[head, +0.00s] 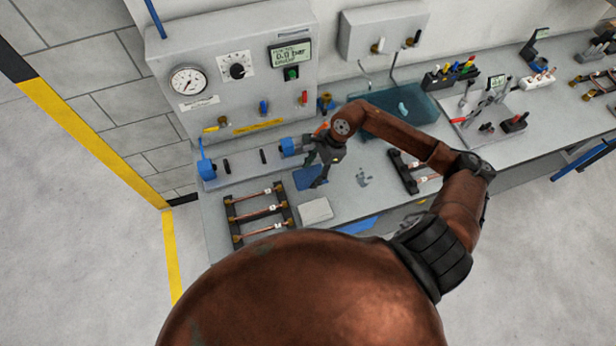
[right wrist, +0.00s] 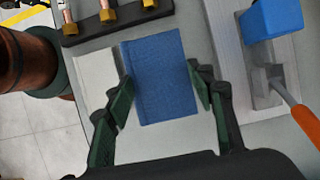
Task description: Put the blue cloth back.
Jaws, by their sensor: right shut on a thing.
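The blue cloth (head: 309,178) is a flat folded rectangle at my right gripper (head: 318,176), over the bench between the blue-ended fixture and a pale pad. In the right wrist view the cloth (right wrist: 158,65) lies between the two green-padded fingers (right wrist: 160,76), with a finger at each side edge. The right gripper is shut on the cloth. I cannot tell whether the cloth touches the bench. My left gripper is not in view.
A pale pad (head: 316,210) lies close by, left of the cloth in the wrist view (right wrist: 97,72). A rack of copper tubes (head: 259,213) stands to the left. The fixture (head: 233,164) and gauge panel (head: 232,75) stand behind. An orange-handled tool (right wrist: 292,113) is near the right finger.

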